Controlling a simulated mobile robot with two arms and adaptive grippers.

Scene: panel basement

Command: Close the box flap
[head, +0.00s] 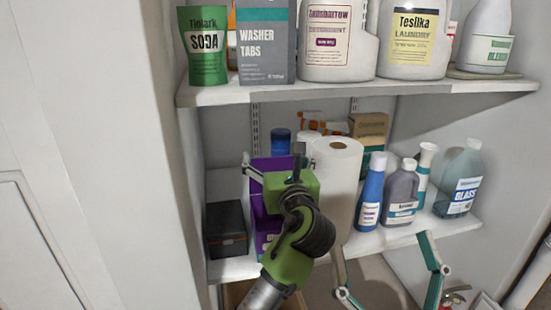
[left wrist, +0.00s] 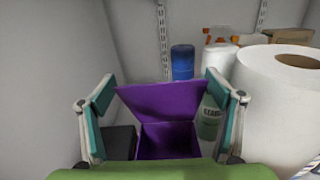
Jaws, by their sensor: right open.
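A purple box (head: 258,222) stands on the lower shelf, partly hidden behind my left gripper in the head view. In the left wrist view the box (left wrist: 167,143) is open at the top. Its purple flap (left wrist: 172,101) stands raised and tilted at the back. My left gripper (head: 272,157) is open and empty, with its fingers spread in front of the box; in the left wrist view they flank the flap on both sides. I cannot tell whether they touch it. My right gripper (head: 381,245) is open and empty, below and right of the box, near the shelf's front.
A dark box (head: 226,230) stands left of the purple box. A paper towel roll (head: 337,187) stands close on the right, with bottles (head: 402,192) beyond it. A blue-capped container (left wrist: 182,62) is behind. The upper shelf (head: 350,91) overhangs with several products.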

